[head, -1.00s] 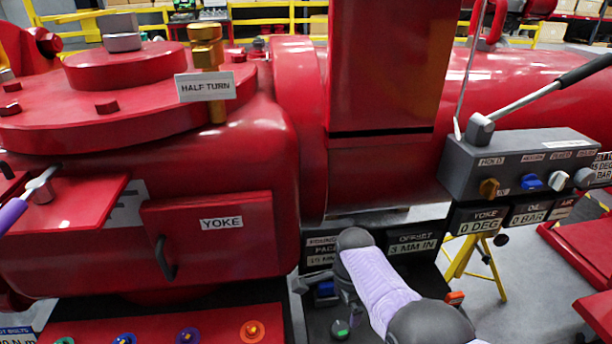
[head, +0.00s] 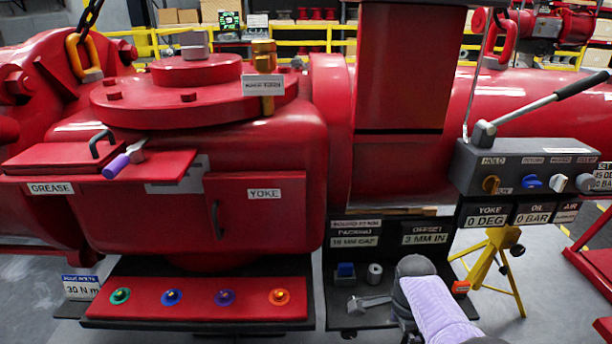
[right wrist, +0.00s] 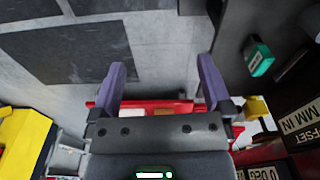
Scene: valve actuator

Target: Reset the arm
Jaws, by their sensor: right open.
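My right arm (head: 434,308) enters the head view at the bottom, right of centre, in front of the small black shelf. Its gripper is not clear in the head view. In the right wrist view my right gripper (right wrist: 161,82) is open and empty, its two purple fingers wide apart over grey floor tiles. A green-topped object (right wrist: 257,58) on a dark surface lies to the right of the fingers, apart from them. My left arm and gripper are not in view.
The red valve body (head: 265,150) fills the middle. A purple-handled tool (head: 117,165) lies on a red shelf. A red tray (head: 195,309) holds several coloured pieces. A wrench (head: 366,303) lies on the black shelf. A grey control box (head: 520,165) and yellow stand (head: 497,262) are at right.

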